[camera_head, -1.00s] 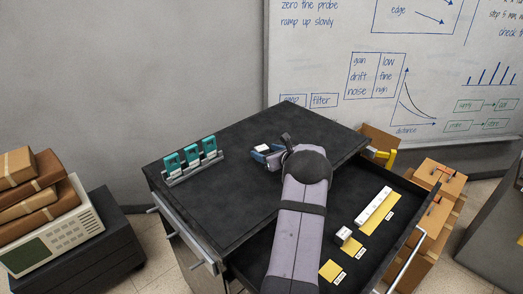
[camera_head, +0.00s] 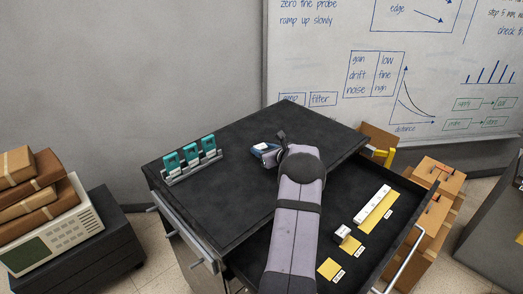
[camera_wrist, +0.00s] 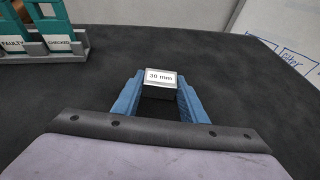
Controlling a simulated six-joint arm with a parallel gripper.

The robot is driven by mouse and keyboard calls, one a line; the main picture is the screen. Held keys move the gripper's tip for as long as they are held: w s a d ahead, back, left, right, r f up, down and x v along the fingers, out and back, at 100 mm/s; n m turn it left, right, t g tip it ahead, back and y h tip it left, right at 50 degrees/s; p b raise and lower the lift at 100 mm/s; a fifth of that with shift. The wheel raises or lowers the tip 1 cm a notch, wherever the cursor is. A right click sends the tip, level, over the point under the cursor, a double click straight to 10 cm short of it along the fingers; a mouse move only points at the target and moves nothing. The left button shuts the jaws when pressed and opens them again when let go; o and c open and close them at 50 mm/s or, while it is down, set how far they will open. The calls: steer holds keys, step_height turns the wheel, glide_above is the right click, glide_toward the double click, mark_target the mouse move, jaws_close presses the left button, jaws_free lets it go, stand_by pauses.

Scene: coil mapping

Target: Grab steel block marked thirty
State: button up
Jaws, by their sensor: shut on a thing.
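The steel block (camera_wrist: 160,80) has a white label reading "30 mm" and sits between the blue fingertips in the wrist view. My gripper (camera_wrist: 160,88) is shut on it, with one finger at each side. In the head view my gripper (camera_head: 265,151) is over the dark cabinet top, near its middle. The block is small there and mostly merged with the fingers. I cannot tell whether the block touches the surface.
A grey rack with several teal holders (camera_head: 190,157) stands left on the cabinet top (camera_head: 225,215). The open drawer at right holds a long white bar (camera_head: 373,204), a smaller block (camera_head: 342,233) and a bare yellow pad (camera_head: 329,268). The cabinet top between is clear.

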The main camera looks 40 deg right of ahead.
mark_target(263, 148)
steer(key=shift+r, duration=0.15)
step_height(263, 148, up, 10)
steer(key=shift+f+b, duration=0.1)
steer(key=shift+b, duration=1)
